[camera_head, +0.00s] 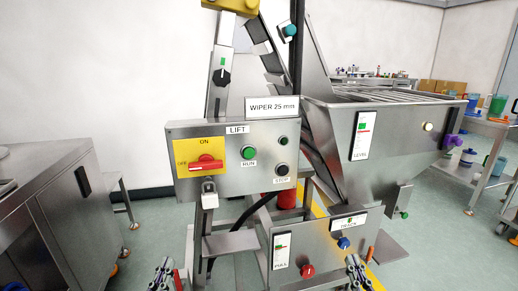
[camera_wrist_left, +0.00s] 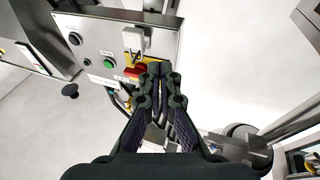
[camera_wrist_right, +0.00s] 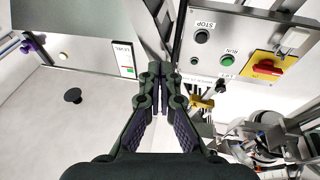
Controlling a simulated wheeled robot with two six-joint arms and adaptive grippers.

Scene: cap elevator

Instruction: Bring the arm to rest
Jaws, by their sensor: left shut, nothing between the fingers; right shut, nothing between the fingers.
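My left gripper (camera_head: 162,274) shows at the bottom of the head view, left of centre, shut and empty. It also shows in the left wrist view (camera_wrist_left: 160,72), with the control box beyond its tips. My right gripper (camera_head: 356,266) is at the bottom of the head view, right of centre, shut and empty. It also shows in the right wrist view (camera_wrist_right: 160,72). Both stand in front of the machine in the head view. I cannot tell from the head view how far they are from its lower panel.
The steel control box (camera_head: 230,180) has a red switch (camera_head: 206,164) on a yellow plate and a green RUN button (camera_head: 249,153). A lower panel (camera_head: 315,252) carries red and blue knobs. A steel hopper (camera_head: 385,130) stands right, a cabinet (camera_head: 50,215) left.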

